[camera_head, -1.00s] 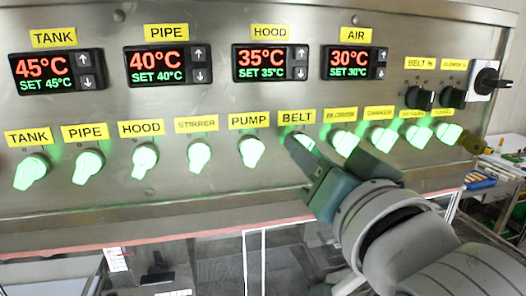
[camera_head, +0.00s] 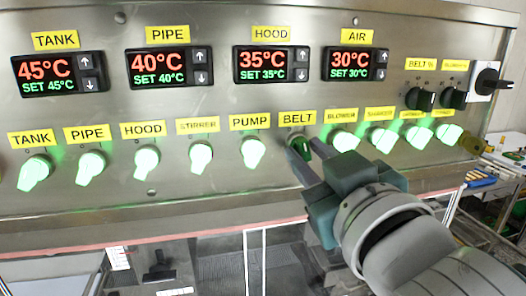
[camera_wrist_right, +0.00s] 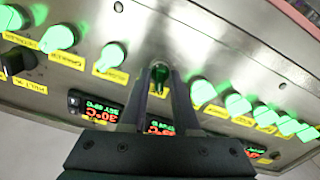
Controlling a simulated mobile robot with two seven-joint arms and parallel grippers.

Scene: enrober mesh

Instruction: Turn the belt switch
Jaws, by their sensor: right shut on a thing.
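The belt switch (camera_head: 303,147) is a small knob under the yellow BELT label (camera_head: 297,118) on the steel panel. It looks dark green and dim, while the other knobs in its row glow bright green. My right gripper (camera_head: 300,152) reaches up from the lower right and is shut on this knob. In the right wrist view the dark knob (camera_wrist_right: 160,73) sits between the two fingertips (camera_wrist_right: 161,78). The fingers hide part of it, so its exact angle is hard to tell. My left gripper is not in view.
The lit pump knob (camera_head: 253,152) is close on the left and the lit blower knob (camera_head: 343,139) close on the right. Temperature displays (camera_head: 262,64) sit above the row. Two black knobs (camera_head: 420,99) and a black rotary switch (camera_head: 487,79) are at the right.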

